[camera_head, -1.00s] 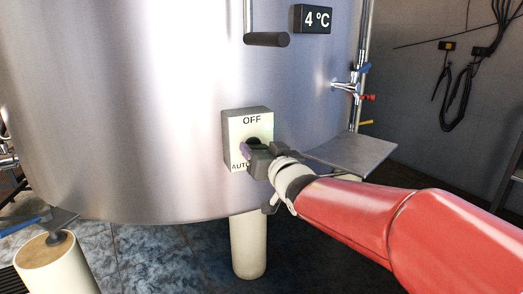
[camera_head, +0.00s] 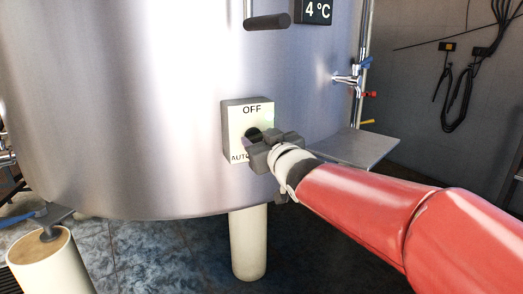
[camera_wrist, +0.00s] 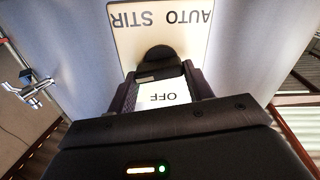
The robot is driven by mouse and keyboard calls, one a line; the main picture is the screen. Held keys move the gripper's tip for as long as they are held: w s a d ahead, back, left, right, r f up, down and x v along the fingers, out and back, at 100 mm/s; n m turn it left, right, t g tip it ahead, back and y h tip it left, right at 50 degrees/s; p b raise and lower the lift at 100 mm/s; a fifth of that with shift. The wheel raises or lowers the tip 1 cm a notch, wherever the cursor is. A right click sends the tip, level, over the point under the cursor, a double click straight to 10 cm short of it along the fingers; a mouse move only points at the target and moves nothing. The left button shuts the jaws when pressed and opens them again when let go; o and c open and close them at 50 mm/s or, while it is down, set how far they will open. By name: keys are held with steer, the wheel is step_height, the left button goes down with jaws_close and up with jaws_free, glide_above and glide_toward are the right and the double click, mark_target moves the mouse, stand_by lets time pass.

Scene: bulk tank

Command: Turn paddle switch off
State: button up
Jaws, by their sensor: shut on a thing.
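The switch box (camera_head: 235,130) is a pale plate on the front of the steel tank, with OFF at its top and AUTO at its lower edge. The wrist view shows the plate (camera_wrist: 125,45) upside down, reading AUTO STIR and OFF. The dark paddle switch (camera_head: 252,134) is at the middle of the plate, partly hidden by my gripper (camera_head: 262,147). In the wrist view the rounded paddle (camera_wrist: 160,58) lies at the tips of my gripper's fingers (camera_wrist: 160,78). The gripper is shut on the paddle, with a finger on either side.
The steel tank (camera_head: 130,110) fills the left and middle. A dark bar handle (camera_head: 267,21) and a 4 °C display (camera_head: 316,11) are above the box. A grey shelf (camera_head: 355,148) and taps (camera_head: 348,80) are at the right. A pale leg (camera_head: 248,243) stands below.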

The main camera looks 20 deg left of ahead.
steer(key=n+b, duration=0.2)
steer(key=n, duration=0.1)
steer(key=shift+f+n+b, duration=0.15)
steer(key=shift+n+b, duration=0.15)
steer(key=shift+n, duration=0.1)
steer(key=n+b, duration=0.2)
steer(key=n, duration=0.1)
steer(key=shift+s+a+n, duration=0.15)
steer(key=shift+n, duration=0.15)
steer(key=n+b, duration=0.1)
steer(key=n, duration=0.3)
steer(key=shift+s+a+b, duration=0.1)
steer(key=shift+a+b, duration=0.05)
steer(key=shift+b, duration=0.25)
steer(key=shift+n+b, duration=0.55)
steer(key=shift+n, duration=1.55)
steer(key=o, duration=1)
